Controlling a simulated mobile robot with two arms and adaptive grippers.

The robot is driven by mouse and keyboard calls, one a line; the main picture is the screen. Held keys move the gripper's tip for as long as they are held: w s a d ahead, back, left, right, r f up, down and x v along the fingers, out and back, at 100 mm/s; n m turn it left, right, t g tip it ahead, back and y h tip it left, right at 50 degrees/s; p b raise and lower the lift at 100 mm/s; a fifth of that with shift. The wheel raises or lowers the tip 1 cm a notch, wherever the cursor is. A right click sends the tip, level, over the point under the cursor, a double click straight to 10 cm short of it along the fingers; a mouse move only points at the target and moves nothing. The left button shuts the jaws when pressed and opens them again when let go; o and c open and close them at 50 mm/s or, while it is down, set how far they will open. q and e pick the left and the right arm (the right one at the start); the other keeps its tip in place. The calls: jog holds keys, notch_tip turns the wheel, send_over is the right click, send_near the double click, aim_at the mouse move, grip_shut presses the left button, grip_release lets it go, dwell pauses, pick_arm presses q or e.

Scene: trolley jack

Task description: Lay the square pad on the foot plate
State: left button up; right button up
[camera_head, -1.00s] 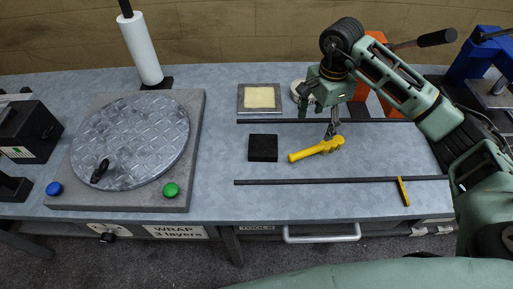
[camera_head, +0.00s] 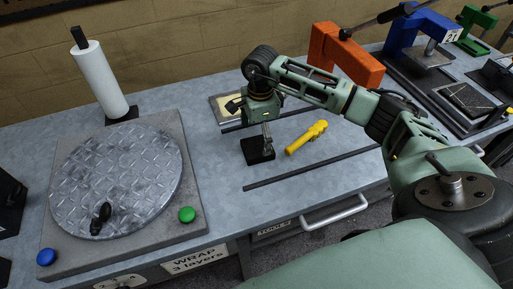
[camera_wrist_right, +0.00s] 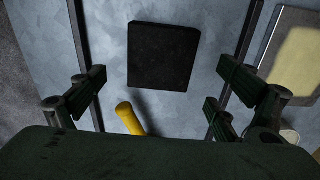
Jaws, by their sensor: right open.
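The black square pad (camera_head: 258,154) lies flat on the grey bench, and it also shows in the right wrist view (camera_wrist_right: 163,55). My right gripper (camera_head: 266,138) is above it, pointing down, open and empty. In the right wrist view its fingers (camera_wrist_right: 160,92) stand wide apart, with the pad ahead between them. A framed grey plate with a cream square (camera_wrist_right: 292,60), perhaps the foot plate, lies behind the pad; in the head view my gripper partly covers this plate (camera_head: 219,107). My left gripper is not in view.
A yellow tool (camera_head: 306,137) lies just right of the pad. Dark rails (camera_head: 310,167) run along both sides. A round plate on a slab (camera_head: 120,180) and a white roll (camera_head: 100,80) stand left. Orange (camera_head: 345,55) and blue (camera_head: 420,28) presses stand at back right.

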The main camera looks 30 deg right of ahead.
aim_at(257, 146)
jog(key=f, duration=0.1)
jog(key=f+p, duration=0.1)
jog(key=f, duration=0.1)
jog(key=shift+w+a+f, duration=0.15)
jog(key=shift+a+f, duration=0.05)
jog(key=shift+a, duration=0.2)
jog(key=shift+d+f, duration=0.1)
jog(key=shift+f, duration=0.15)
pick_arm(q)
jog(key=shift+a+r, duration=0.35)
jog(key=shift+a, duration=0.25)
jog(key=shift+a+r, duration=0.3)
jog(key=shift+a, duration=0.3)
pick_arm(e)
jog(key=shift+c, duration=0.5)
jog(key=c, duration=1)
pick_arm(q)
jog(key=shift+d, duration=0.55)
pick_arm(e)
jog(key=shift+r, duration=0.1)
jog(key=c, duration=0.4)
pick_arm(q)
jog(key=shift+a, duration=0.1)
pick_arm(e)
jog(key=shift+r, duration=0.1)
